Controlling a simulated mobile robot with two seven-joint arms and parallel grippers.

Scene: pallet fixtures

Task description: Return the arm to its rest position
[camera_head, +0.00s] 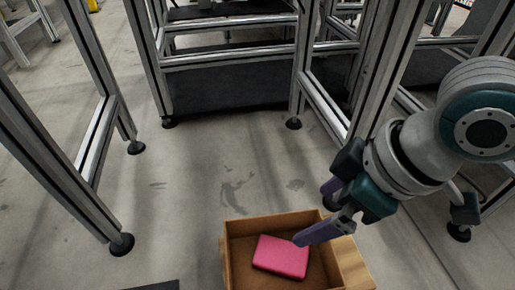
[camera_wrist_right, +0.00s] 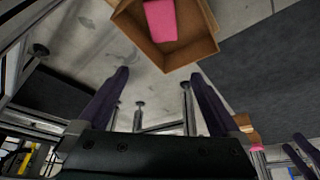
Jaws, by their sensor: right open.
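My right gripper (camera_head: 318,210) is in the head view at the right, over the right side of an open cardboard box (camera_head: 239,227). Its jaws are open, with nothing seen between them. In the right wrist view its two dark purple fingers (camera_wrist_right: 160,92) stand wide apart. A pink block (camera_head: 281,256) lies inside the box, apart from the fingers as far as the views show. The box (camera_wrist_right: 197,50) and the pink block (camera_wrist_right: 161,20) also show at the top of the wrist view.
Metal frames stand on the left (camera_head: 60,165), at the back (camera_head: 230,58) and on the right (camera_head: 335,110), close to my right arm. The concrete floor (camera_head: 200,180) between them is clear. A dark flat edge (camera_head: 155,285) shows at the bottom.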

